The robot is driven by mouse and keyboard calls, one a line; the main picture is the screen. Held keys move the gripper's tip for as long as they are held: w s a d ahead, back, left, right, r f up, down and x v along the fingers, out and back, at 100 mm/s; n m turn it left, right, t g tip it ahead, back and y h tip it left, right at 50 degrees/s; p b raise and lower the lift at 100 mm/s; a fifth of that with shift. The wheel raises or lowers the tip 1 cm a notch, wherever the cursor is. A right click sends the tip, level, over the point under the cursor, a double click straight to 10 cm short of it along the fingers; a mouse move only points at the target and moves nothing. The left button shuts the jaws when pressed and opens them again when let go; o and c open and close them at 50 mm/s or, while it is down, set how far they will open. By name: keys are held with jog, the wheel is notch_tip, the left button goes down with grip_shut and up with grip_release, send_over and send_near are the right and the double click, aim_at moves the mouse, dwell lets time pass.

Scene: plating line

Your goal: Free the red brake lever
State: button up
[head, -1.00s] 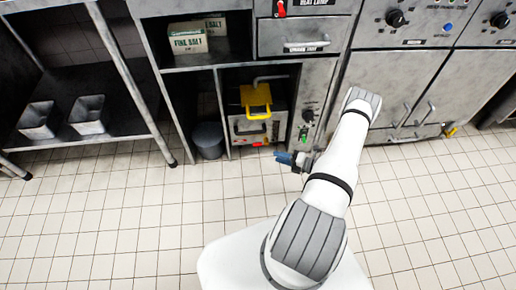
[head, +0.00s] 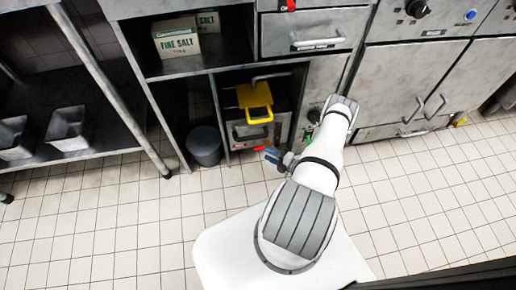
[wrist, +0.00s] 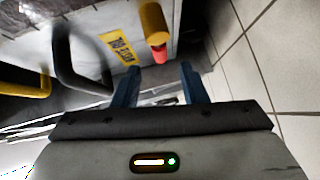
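A red piece (wrist: 158,53), which looks like the brake lever, shows in the wrist view beneath a yellow cylinder (wrist: 153,22) that covers its other end. In the head view the red piece (head: 258,148) is a small spot low on the front of the grey unit under the counter. My gripper (wrist: 160,72) has two blue fingers, apart with nothing between them. The red piece lies just beyond the fingertips, roughly in line with the gap; I see no contact. In the head view my gripper (head: 270,155) is just below and right of it.
A yellow label (wrist: 118,47) is beside the cylinder. A dark bin (head: 204,146) stands left. Tiled floor in front is clear.

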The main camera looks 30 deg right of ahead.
jog(key=b+x, duration=0.1)
jog(key=x, duration=0.4)
jog(key=shift+w+a, duration=0.2)
jog(key=shift+w, duration=0.05)
jog(key=shift+c, duration=0.2)
grip_shut()
